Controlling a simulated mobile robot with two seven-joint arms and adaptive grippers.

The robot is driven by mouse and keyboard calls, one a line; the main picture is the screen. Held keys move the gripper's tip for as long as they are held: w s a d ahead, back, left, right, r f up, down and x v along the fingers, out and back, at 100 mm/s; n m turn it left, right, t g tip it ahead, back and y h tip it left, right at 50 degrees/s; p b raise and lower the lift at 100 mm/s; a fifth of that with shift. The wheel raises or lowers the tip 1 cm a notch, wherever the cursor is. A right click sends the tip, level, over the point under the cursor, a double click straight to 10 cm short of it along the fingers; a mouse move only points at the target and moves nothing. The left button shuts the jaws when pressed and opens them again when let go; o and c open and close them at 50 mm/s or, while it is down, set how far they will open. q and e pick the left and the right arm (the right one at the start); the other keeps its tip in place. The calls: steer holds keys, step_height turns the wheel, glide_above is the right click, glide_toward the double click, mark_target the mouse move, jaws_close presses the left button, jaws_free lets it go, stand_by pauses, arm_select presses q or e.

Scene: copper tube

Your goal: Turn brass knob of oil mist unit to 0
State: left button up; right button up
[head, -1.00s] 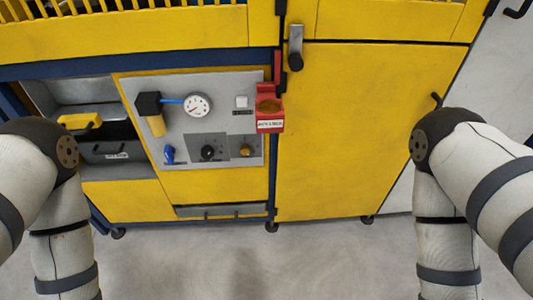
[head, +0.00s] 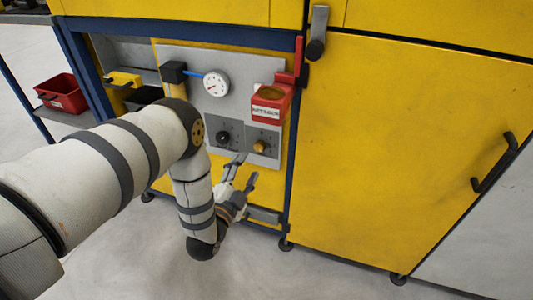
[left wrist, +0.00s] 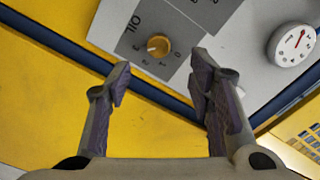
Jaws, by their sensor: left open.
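The brass knob (head: 259,147) of the oil mist unit sits on a dark grey plate at the lower right of the light grey panel (head: 258,74). In the left wrist view the knob (left wrist: 158,45) shows beyond the fingertips, roughly between them, with OIL lettering and scale marks around it. The exact setting is too small to read. My left gripper (head: 245,168) is open and empty, just below the knob and apart from it. Its two spread fingers show in the left wrist view (left wrist: 163,72). My right gripper is out of view.
A black knob (head: 223,137) is left of the brass one. A round gauge (head: 216,84) and a red holder (head: 270,103) are above. A blue frame post (head: 293,170) stands right of the panel. A red bin (head: 62,93) is far left. The floor in front is clear.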

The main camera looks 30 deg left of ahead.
mark_target(258, 148)
arm_select(q)
steer(key=b+x, duration=0.1)
steer(key=x, duration=0.7)
steer(key=shift+w, duration=0.3)
jaws_close()
